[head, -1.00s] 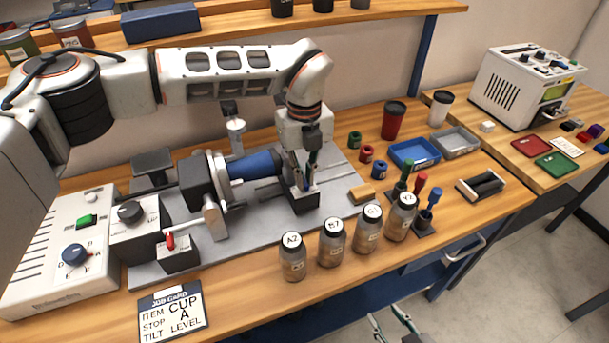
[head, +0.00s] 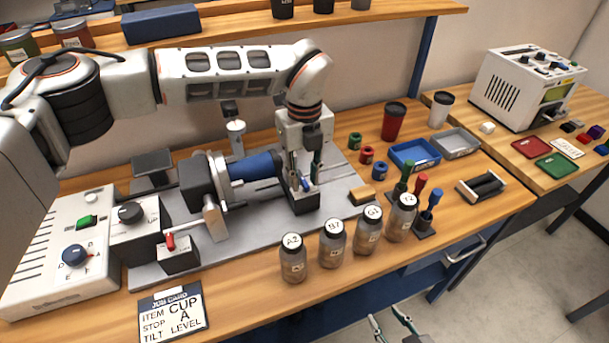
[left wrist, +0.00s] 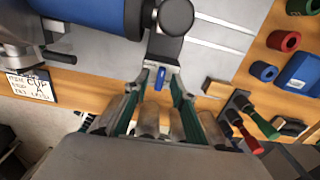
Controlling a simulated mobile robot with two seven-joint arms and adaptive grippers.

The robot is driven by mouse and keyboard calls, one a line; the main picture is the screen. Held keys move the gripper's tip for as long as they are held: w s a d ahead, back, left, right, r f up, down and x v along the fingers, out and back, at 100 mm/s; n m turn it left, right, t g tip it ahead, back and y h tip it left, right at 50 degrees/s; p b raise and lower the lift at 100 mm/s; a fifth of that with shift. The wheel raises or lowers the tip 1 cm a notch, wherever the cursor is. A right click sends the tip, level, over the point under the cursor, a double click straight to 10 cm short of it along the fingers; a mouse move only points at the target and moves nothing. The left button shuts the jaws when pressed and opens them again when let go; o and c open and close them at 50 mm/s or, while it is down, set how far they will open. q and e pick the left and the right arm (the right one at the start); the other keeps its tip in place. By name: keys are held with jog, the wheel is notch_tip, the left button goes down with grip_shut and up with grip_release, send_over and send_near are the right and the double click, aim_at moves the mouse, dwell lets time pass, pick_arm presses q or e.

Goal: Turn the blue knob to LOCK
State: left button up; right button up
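A small blue knob (left wrist: 160,78) with a lever shape sits on the front of the dark grey end block (head: 306,203), at the right end of the machine. It also shows in the head view (head: 306,184). My left gripper (head: 304,178) is above and around the knob. In the left wrist view my left gripper (left wrist: 157,92) is open, with the knob between and just beyond its two fingertips. I see no clear contact. No LOCK mark is readable. My right gripper (head: 392,322) is open and empty at the bottom edge of the head view.
A larger blue dial (head: 75,255) is on the white control box at left. Several labelled jars (head: 332,242) stand in front of the machine. A wooden block (head: 362,194) lies right of the end block. A job card (head: 172,314) lies at the front.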

pick_arm(q)
notch_tip(320, 180, up, 12)
dwell(0.5)
jog(key=shift+r, duration=0.15)
notch_tip(320, 180, up, 7)
jog(key=p, duration=0.5)
send_over(304, 181)
dwell(0.4)
